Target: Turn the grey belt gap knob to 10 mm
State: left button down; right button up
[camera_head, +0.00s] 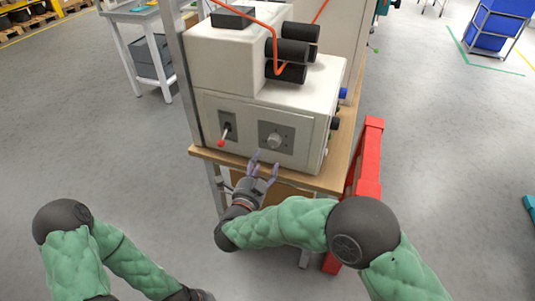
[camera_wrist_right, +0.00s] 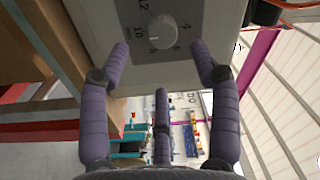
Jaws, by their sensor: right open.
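The grey belt gap knob (camera_head: 274,141) sits on a dark grey dial plate (camera_head: 288,136) on the front of the cream machine (camera_head: 216,104). In the right wrist view the knob (camera_wrist_right: 163,32) shows close up, with printed numbers around it, among them 10 and 12. My right gripper (camera_head: 263,165) is just below and in front of the knob, apart from it. Its purple fingers (camera_wrist_right: 160,70) are spread open and empty, with the knob beyond the gap between the two upper fingertips. My left gripper is not clearly visible; only the left arm shows at the lower left.
A lever with a red tip (camera_head: 222,142) is on the panel left of the knob. Black rollers (camera_head: 292,50) with an orange cable are above. The wooden bench edge (camera_head: 245,165) runs under the machine. A red post (camera_head: 367,160) stands at right.

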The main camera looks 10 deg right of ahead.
jog(key=shift+v, duration=2.05)
jog(key=shift+f, duration=0.1)
notch_tip(320, 180, down, 22)
jog(key=w+n+g+y+p, duration=0.15)
jog(key=n+g+y, duration=0.35)
jog(key=n+y, duration=0.5)
jog(key=s+f+n+g+y, duration=0.2)
jog(key=s+f+g, duration=0.3)
jog(key=s, duration=0.6)
jog(key=s+f+n+g+y+p, duration=0.1)
jog(key=s+f+n+g+y, duration=0.1)
jog(key=s+f+n+g, duration=0.3)
jog(key=s+f, duration=0.3)
jog(key=s, duration=0.3)
jog(key=shift+s+a+p, duration=0.25)
jog(key=shift+s+p, duration=0.05)
jog(key=shift+s, duration=0.1)
